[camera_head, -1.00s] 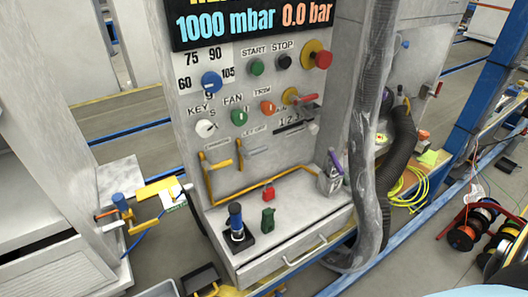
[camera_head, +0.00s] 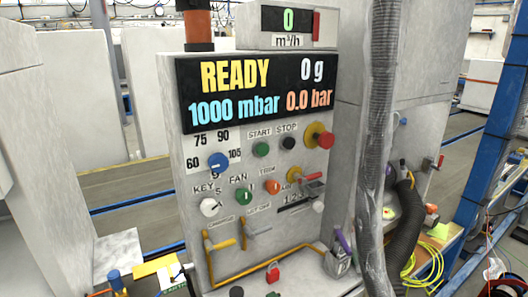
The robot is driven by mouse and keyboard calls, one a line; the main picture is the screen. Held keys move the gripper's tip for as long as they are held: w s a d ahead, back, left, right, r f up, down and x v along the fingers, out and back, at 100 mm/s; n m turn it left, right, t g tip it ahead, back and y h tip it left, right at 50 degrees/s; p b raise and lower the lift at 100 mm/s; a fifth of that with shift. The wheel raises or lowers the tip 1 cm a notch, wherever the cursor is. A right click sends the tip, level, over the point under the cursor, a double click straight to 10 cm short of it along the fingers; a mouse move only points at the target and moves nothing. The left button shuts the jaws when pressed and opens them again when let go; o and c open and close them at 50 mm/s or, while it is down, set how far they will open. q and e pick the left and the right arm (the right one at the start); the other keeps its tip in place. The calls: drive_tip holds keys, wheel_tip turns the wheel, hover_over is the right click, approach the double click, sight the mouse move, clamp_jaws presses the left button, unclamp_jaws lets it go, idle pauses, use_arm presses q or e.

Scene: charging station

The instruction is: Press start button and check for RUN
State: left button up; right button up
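The green start button (camera_head: 261,149) sits under the START label on the grey control panel of the station. The dark stop button (camera_head: 289,143) is just to its right under STOP. The black display (camera_head: 258,88) above them reads READY, 0 g, 1000 mbar and 0.0 bar. RUN does not show on it. Neither of my grippers is in the head view.
A red emergency knob (camera_head: 325,139) stands out to the right of the buttons. A blue dial (camera_head: 218,162), a white key knob (camera_head: 209,207) and yellow levers (camera_head: 219,244) surround them. A thick grey hose (camera_head: 377,150) hangs at the right. The panel's front is unobstructed.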

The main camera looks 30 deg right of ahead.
clamp_jaws()
idle(1.5)
